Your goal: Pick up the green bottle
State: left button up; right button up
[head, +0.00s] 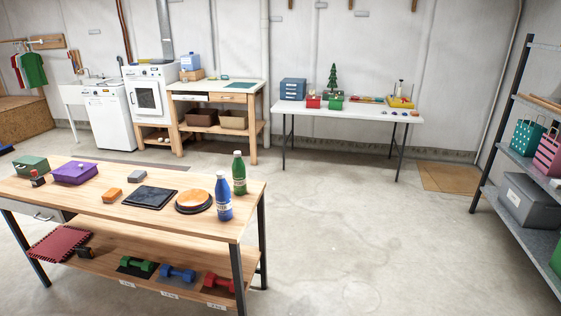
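The green bottle (239,175) stands upright near the right end of the wooden workbench (165,230), in the head view at the lower left. It has a white cap and a pale label. A blue bottle (223,198) stands upright just in front and to the left of it, close beside it, and slightly overlaps it in the picture. Neither of my grippers is in view.
The bench top also holds a round board with an orange disc (193,199), a dark square slab (149,196), an orange block (111,195) and a purple box (76,172). Dumbbells (177,274) lie on its lower shelf. Open floor (350,230) lies right of the bench.

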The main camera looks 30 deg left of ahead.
aim_at(238, 169)
jog(key=i+u, duration=0.15)
jog(key=i, duration=0.45)
jog(key=i+l+u, duration=0.1)
jog(key=i, duration=0.45)
jog(key=i+l+u, duration=0.15)
jog(key=i, duration=0.45)
jog(key=l, duration=0.1)
